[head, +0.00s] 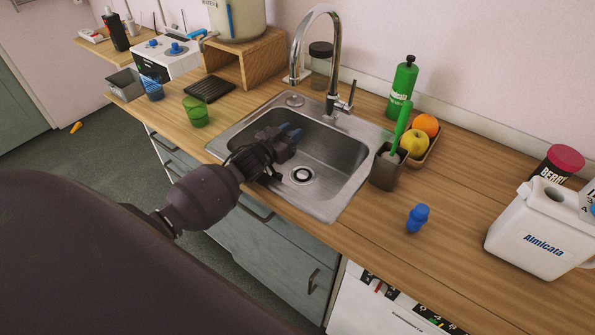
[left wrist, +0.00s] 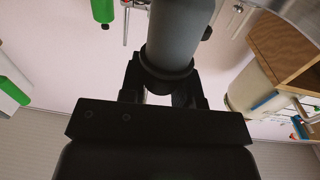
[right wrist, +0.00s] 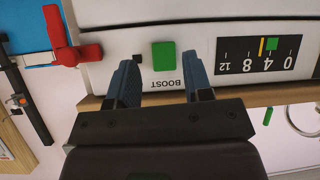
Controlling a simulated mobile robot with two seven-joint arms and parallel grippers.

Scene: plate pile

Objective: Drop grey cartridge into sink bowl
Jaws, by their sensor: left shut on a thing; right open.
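The grey cartridge (left wrist: 178,35) is a smooth grey cylinder with a wider collar, held between the fingers of my left gripper (left wrist: 162,95) in the left wrist view. In the head view my left gripper (head: 283,138), with blue fingertips, is over the left part of the steel sink bowl (head: 335,150). The cartridge is hard to make out there against the dark gripper. The sink bowl's drain shows, and its near left part is hidden by my arm. My right gripper (right wrist: 163,82) is open and empty in front of a white control panel (right wrist: 190,55).
A curved faucet (head: 330,60) stands behind the bowl. A brush holder (head: 388,168) and fruit tray (head: 430,150) stand at its right, a green glass (head: 196,112) at its left. A blue object (head: 417,218) and white canister (head: 540,230) are farther right.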

